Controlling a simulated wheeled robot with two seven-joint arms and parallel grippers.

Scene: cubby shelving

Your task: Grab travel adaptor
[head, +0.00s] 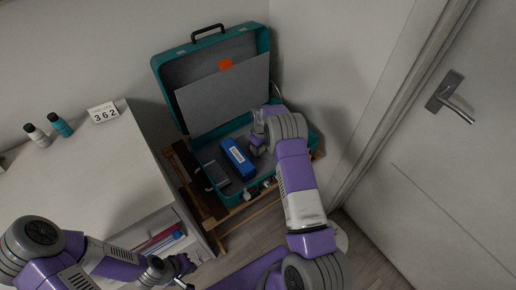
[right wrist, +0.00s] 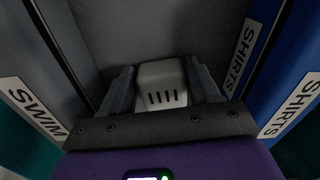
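The travel adaptor (right wrist: 162,86) is a pale grey-white block with a row of dark slots, seen close up in the right wrist view. My right gripper (right wrist: 162,92) has one finger against each side of it and looks shut on it. In the head view my right gripper (head: 257,140) is down inside the open teal suitcase (head: 262,41), right of a blue packing pouch, and the arm hides much of that corner. My left gripper (head: 187,272) is at the bottom edge, away from the suitcase, with its fingers apart and empty.
The suitcase stands on a wooden rack (head: 245,211), lid up. A blue pouch (head: 237,158) and a grey pouch (head: 215,174) lie in it. In the right wrist view, pouches labelled SWIM (right wrist: 36,113) and SHIRTS (right wrist: 292,104) flank the gripper. A white cabinet (head: 90,170) stands left.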

